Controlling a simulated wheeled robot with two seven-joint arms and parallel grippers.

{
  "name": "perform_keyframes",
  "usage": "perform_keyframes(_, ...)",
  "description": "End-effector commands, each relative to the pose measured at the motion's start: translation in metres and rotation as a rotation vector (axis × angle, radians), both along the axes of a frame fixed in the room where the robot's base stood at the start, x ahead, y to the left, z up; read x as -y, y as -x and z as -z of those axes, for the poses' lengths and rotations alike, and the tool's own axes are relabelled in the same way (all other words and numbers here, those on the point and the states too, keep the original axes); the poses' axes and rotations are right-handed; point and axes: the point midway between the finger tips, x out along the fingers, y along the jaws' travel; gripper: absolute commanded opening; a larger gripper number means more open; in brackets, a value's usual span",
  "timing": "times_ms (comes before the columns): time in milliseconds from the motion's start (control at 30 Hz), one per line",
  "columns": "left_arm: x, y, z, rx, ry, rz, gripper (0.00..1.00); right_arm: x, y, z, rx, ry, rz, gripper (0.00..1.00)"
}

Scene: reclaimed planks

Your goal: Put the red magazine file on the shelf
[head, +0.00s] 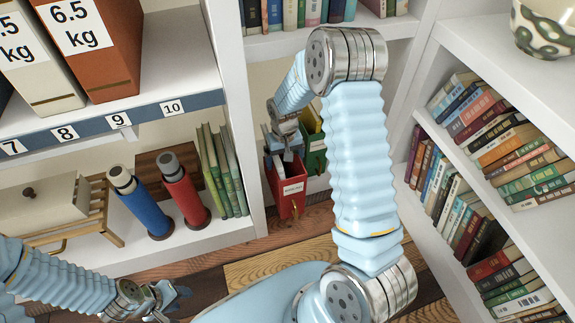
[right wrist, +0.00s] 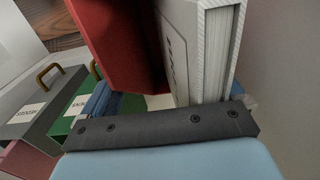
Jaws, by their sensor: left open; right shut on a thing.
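The red magazine file (head: 288,192) has a white label and a round hole low on its front. It stands roughly upright in the lower part of the middle bay, with light-coloured contents at its top. My right gripper (head: 284,146) is shut on its upper part. In the right wrist view the red wall (right wrist: 118,42) is beside a pale grey book (right wrist: 205,55), behind the dark gripper edge. Whether the file's base touches anything is unclear. My left gripper (head: 172,299) is open and empty at the lower left, away from the file.
A green file (head: 315,152) stands just right of the red one; the right wrist view also shows a grey file (right wrist: 45,112). Blue (head: 142,203) and red (head: 185,192) cylinders stand on the left shelf. A bookcase (head: 428,112) is at right. Plank floor (head: 285,262) shows below.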

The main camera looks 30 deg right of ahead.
Motion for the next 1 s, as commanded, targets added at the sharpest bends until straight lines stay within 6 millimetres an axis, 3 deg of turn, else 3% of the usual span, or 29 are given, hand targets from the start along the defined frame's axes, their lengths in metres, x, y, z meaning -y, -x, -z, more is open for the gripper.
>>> perform_keyframes(600, 0.001, 0.0, 0.005, -0.001, 0.001, 0.0, 0.43, 0.015, -0.06, 0.0, 0.004, 0.002, 0.0, 0.28)
perform_keyframes(1000, 0.001, 0.0, 0.006, -0.001, 0.002, 0.002, 0.43, 0.02, -0.084, -0.002, 0.003, 0.0, 0.0, 0.28)
